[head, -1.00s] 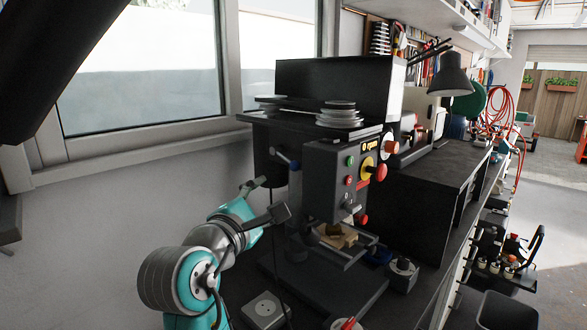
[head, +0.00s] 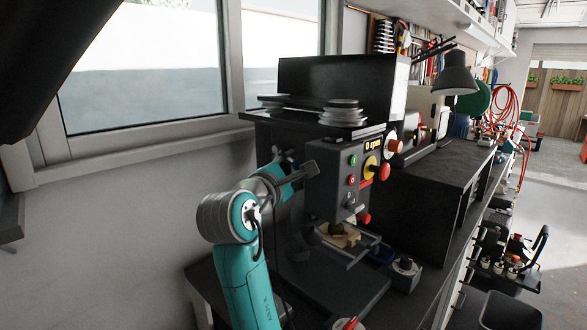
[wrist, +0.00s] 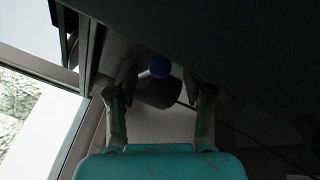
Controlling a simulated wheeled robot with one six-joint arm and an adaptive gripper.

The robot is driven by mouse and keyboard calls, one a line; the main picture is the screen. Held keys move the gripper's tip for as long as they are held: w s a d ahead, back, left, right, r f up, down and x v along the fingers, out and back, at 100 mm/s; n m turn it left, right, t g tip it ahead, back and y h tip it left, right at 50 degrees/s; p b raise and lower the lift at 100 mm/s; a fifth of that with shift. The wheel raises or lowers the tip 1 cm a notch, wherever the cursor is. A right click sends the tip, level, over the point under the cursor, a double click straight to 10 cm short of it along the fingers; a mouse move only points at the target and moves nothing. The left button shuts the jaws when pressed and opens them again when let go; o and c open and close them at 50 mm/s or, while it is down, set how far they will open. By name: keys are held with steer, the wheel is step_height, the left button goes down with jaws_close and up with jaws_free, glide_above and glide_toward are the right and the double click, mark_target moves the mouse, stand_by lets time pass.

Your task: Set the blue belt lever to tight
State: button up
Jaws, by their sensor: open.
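The blue belt lever shows in the wrist view as a round blue knob (wrist: 159,66) on a pale stem, beside a dark cylinder. In the head view my gripper and wrist mostly hide it at the left side of the drill press (head: 335,185). My gripper (wrist: 159,78) is open, with one finger on each side of the knob's line in the wrist view. The knob appears near the fingertips; I cannot tell whether it lies between them or just beyond. In the head view my gripper (head: 281,160) is close to the press's upper left side. Nothing is held.
The press front carries a yellow-and-red stop switch (head: 371,168) and several buttons. Metal discs (head: 342,112) lie on top of the press. A wooden block (head: 342,236) sits on its table. A window and wall stand close on the left.

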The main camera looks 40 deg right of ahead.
steer(key=shift+w+d, duration=0.15)
steer(key=shift+d, duration=0.15)
jaws_close()
